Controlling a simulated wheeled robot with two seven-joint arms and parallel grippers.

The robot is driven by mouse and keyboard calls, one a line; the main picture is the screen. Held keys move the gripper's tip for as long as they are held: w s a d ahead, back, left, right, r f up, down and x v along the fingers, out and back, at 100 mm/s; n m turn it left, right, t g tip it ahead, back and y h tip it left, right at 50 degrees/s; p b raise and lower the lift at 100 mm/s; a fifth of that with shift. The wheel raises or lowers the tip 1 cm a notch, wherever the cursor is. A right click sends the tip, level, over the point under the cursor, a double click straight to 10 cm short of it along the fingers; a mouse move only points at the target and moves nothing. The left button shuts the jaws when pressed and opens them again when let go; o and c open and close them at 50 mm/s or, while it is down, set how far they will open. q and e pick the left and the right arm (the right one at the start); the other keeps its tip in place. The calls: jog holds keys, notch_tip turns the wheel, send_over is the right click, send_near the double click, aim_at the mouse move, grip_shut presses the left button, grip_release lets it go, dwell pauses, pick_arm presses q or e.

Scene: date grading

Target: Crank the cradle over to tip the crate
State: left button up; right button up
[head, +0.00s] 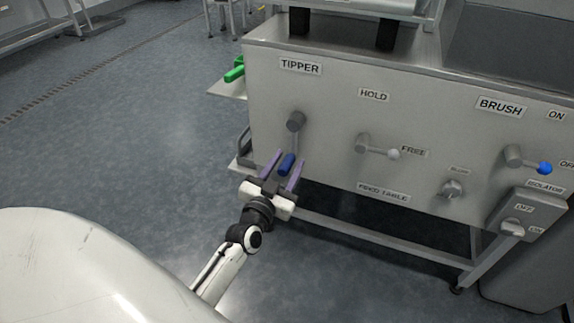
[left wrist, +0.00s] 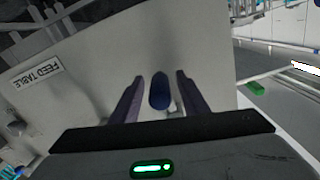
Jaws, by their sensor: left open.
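The tipper crank (head: 295,123) is a grey hub on the machine's front panel under the TIPPER label (head: 300,66). Its arm hangs down to a blue handle (head: 287,164). My left gripper (head: 284,168) is open with its purple fingers on either side of the blue handle. In the left wrist view the blue handle (left wrist: 160,93) shows between the two fingers (left wrist: 158,92), with gaps on both sides. The cradle and crate cannot be made out. My right gripper is not in view.
Right of the crank are the HOLD/FREE lever (head: 378,150), a small knob (head: 452,188), the blue-tipped BRUSH lever (head: 527,160) and the isolator box (head: 527,213). A green object (head: 234,70) lies on a shelf at the panel's left. The floor (head: 150,140) to the left is clear.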

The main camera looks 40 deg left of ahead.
pick_arm(q)
jog(key=shift+c, duration=0.3)
grip_shut()
jog(key=shift+d, duration=0.15)
jog(key=shift+d+n+p, duration=0.3)
jog(key=shift+n, duration=0.1)
